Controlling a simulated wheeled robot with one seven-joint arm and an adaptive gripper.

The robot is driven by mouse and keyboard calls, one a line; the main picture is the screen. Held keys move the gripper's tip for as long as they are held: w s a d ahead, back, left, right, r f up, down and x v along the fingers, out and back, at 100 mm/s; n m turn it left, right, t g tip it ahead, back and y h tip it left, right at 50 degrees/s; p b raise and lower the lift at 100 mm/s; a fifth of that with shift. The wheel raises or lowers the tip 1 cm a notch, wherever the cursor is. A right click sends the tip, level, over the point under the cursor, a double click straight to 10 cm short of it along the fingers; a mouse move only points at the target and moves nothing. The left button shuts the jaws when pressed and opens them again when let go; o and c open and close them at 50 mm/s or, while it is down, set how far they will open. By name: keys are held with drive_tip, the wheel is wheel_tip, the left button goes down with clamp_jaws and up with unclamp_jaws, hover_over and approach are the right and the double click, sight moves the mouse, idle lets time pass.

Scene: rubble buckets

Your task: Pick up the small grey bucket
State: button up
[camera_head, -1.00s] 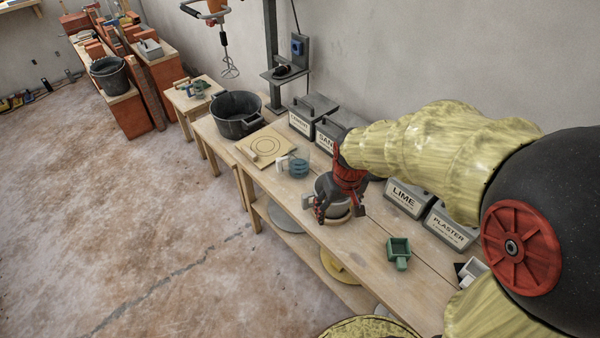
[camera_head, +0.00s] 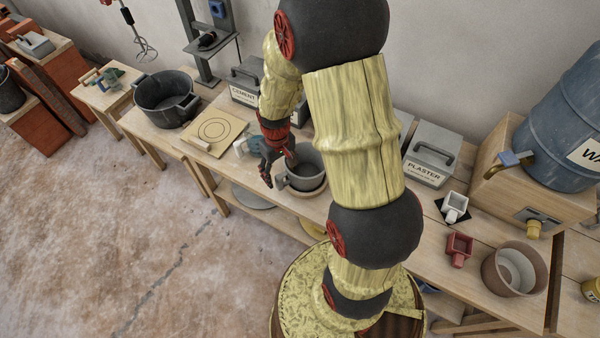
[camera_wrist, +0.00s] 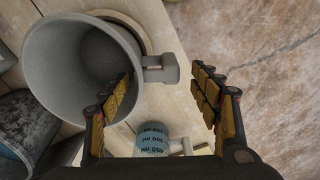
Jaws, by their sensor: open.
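The small grey bucket (camera_head: 307,166) stands upright on a round wooden stand on the workbench, partly beside my arm in the head view. In the wrist view the bucket (camera_wrist: 55,55) fills the upper left, its open mouth facing the camera and its side handle (camera_wrist: 162,70) sticking out to the right. My gripper (camera_head: 275,168) is at the bucket's left side in the head view. In the wrist view my gripper (camera_wrist: 160,98) is open; its left finger overlaps the bucket's mouth, its right finger is beyond the handle, and the handle shows in the gap. Contact cannot be told.
A blue measuring cup (camera_wrist: 152,138) marked in ml lies close to the fingers. A board with circles (camera_head: 213,133) and a large black tub (camera_head: 165,98) are left on the bench. Labelled bins (camera_head: 430,152) line the back. A red scoop (camera_head: 459,249) and brown pot (camera_head: 514,268) are right.

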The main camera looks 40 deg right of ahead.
drive_tip(key=f+b, duration=0.1)
drive_tip(key=f, duration=0.1)
drive_tip(key=s+f, duration=0.1)
drive_tip(key=f, duration=0.2)
drive_tip(key=shift+d+b, duration=0.1)
drive_tip(key=shift+b, duration=0.3)
drive_tip(key=shift+r, duration=0.15)
drive_tip(key=shift+c, duration=0.5)
drive_tip(key=c, duration=1.5)
drive_tip(key=shift+o, duration=0.2)
